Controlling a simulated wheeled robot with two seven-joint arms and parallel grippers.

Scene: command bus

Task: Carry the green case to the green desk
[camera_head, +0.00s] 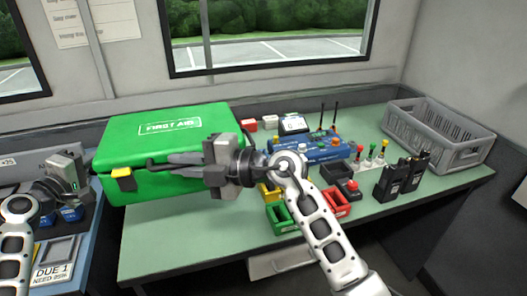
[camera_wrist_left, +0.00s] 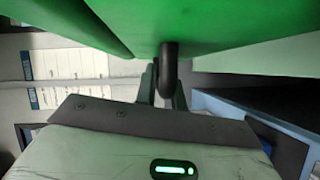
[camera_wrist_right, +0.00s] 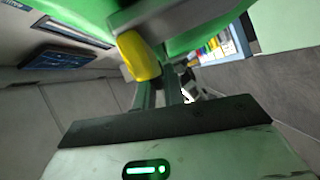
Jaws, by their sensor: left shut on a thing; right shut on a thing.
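The green first aid case (camera_head: 165,135) is held up between my two arms in the head view, over the left part of the green desk (camera_head: 170,245). Whether its bottom touches the desk is hidden. My left gripper (camera_head: 92,170) is at the case's left side, shut on a dark handle of the case. In the left wrist view the case's green underside (camera_wrist_left: 210,20) and a dark handle (camera_wrist_left: 168,70) show at the fingers. In the right wrist view a yellow latch (camera_wrist_right: 138,55) shows beside the fingers.
A blue desk with papers (camera_head: 60,250) lies at left. The desk's front left is clear.

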